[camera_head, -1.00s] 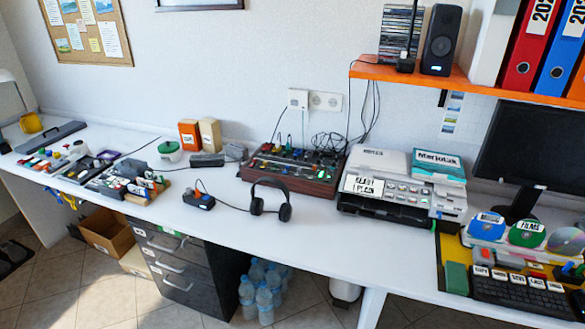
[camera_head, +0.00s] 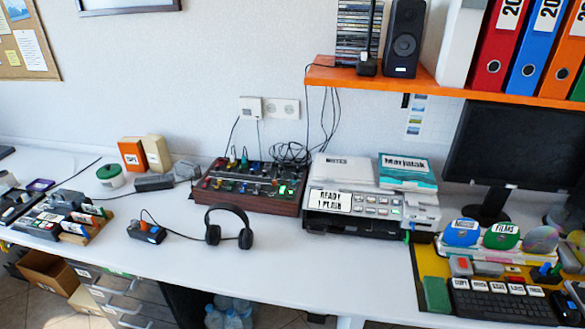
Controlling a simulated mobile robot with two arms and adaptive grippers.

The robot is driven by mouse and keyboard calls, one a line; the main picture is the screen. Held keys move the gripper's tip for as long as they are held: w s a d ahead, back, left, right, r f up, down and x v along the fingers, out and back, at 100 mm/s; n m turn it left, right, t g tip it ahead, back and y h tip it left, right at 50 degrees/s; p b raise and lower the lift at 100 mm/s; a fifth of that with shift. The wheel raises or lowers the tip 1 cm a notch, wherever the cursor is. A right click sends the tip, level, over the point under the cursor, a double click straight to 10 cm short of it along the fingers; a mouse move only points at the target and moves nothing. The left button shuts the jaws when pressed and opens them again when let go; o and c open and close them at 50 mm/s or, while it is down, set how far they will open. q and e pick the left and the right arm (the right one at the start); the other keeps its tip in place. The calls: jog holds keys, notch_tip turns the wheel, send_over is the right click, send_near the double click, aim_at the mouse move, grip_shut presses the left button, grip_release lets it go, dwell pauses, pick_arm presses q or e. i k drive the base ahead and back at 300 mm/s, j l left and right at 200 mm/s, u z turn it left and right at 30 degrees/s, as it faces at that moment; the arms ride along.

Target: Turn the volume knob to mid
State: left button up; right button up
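I cannot tell for certain which control is the volume knob. A small dark box (camera_head: 147,231) with an orange part on top and a cable lies left of the black headphones (camera_head: 229,226) on the white desk. A wooden-sided mixer panel (camera_head: 247,205) with several small coloured controls and a green light stands behind the headphones. A black speaker (camera_head: 404,40) stands on the orange shelf; no knob on it is clear. Settings and markings are too small to read. Neither of my grippers shows in the head view.
A printer (camera_head: 331,222) stands right of the mixer. A keyboard (camera_head: 500,303), discs and a monitor (camera_head: 510,150) fill the right side. Card holders and small boxes crowd the left. The white desk front (camera_head: 290,275) is clear. An orange shelf (camera_head: 440,85) overhangs the back right.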

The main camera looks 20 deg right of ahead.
aim_at(134, 223)
jog(key=i+z, duration=0.35)
jog(key=i, duration=0.45)
jog(key=u, duration=1.2)
